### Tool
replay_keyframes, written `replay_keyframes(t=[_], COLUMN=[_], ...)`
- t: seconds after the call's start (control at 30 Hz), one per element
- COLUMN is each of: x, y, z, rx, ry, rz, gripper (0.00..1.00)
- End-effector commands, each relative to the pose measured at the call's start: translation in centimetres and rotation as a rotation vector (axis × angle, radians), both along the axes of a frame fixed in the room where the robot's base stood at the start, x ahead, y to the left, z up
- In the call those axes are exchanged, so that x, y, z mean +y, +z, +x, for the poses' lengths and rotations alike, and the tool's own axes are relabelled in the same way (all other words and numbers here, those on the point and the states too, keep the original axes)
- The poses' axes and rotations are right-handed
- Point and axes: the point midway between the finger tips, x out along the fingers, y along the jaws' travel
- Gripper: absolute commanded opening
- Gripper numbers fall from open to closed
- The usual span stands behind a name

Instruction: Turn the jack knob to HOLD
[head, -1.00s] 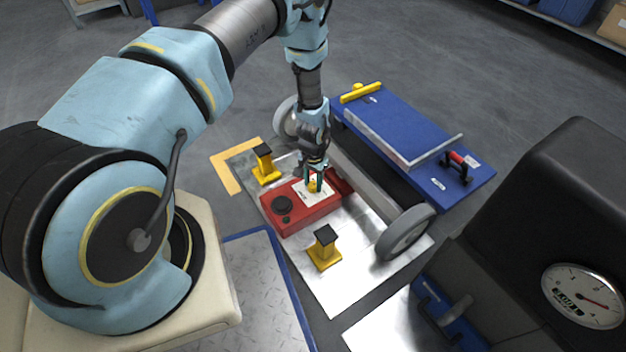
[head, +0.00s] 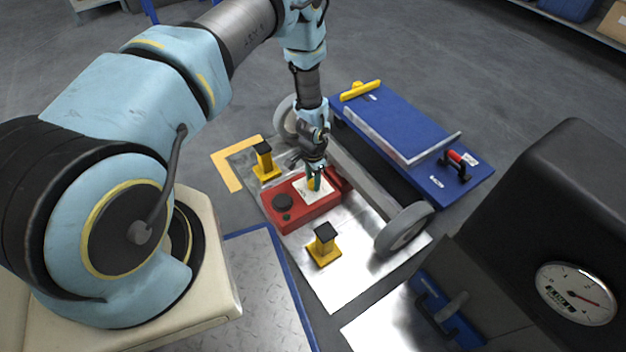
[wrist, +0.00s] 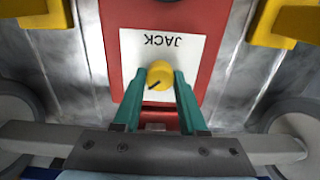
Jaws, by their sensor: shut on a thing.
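The red jack (head: 318,212) stands on a bright metal plate between two yellow stands. A white label on its top reads JACK, upside down in the wrist view (wrist: 168,42). The yellow jack knob (wrist: 159,75) sits on this label, with a dark pointer line toward the lower left in the wrist view. My gripper (wrist: 158,82) points down with its green fingers on both sides of the knob, shut on it. In the head view my gripper (head: 315,184) hides part of the knob. The HOLD mark cannot be made out.
Yellow stands with black tops (head: 264,161) (head: 323,245) flank the jack. An axle with wheels (head: 404,230) lies behind it. A blue board (head: 395,130) with a red handle lies farther back. A dial gauge (head: 577,293) is on a dark housing at right.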

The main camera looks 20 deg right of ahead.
Motion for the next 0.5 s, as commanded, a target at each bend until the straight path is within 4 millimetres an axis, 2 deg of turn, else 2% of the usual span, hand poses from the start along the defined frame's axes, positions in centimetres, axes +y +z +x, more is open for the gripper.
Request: replay_keyframes(t=[0.2, 0.23, 0.5], x=[0.04, 0.04, 0.01], y=[-0.01, -0.01, 0.00], z=[-0.02, -0.03, 0.00], rx=[0.000, 0.000, 0.000], ry=[-0.002, -0.002, -0.001], rz=[0.001, 0.001, 0.001], gripper=[0.00, 0.42, 0.71])
